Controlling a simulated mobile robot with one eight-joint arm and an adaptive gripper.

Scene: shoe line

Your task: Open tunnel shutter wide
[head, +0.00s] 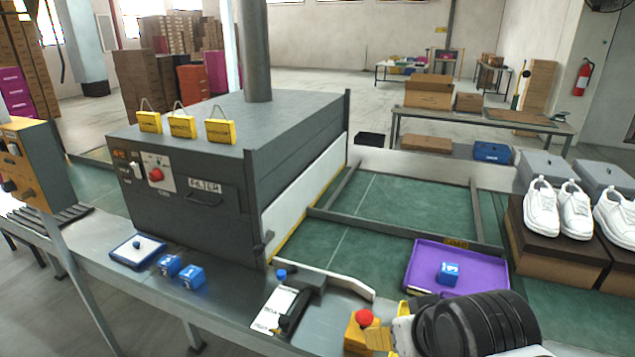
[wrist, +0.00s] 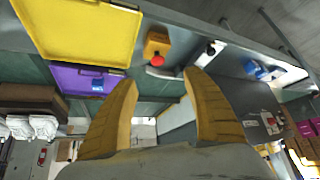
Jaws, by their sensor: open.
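The tunnel (head: 215,160) is a large dark grey box on the left of the head view, with a flue on top. A pale panel (head: 305,190), apparently its shutter, covers the lower part of the right side; I cannot tell how far open it stands. A pale panel also shows in the wrist view (wrist: 180,124), beyond my fingers. A dark handle or bracket (head: 262,247) sits at the panel's near end. My gripper (wrist: 160,80) is open, with nothing between its yellow fingers. In the head view it is at the bottom right, apart from the tunnel and partly hidden by my arm.
An orange box with a red button (head: 363,319) stands close to my gripper. A purple tray (head: 490,280) holds a blue cube (head: 448,273). A yellow tray (wrist: 75,30) shows in the wrist view. White shoes (head: 573,210) stand on boxes at right. Green belt is clear beside the panel.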

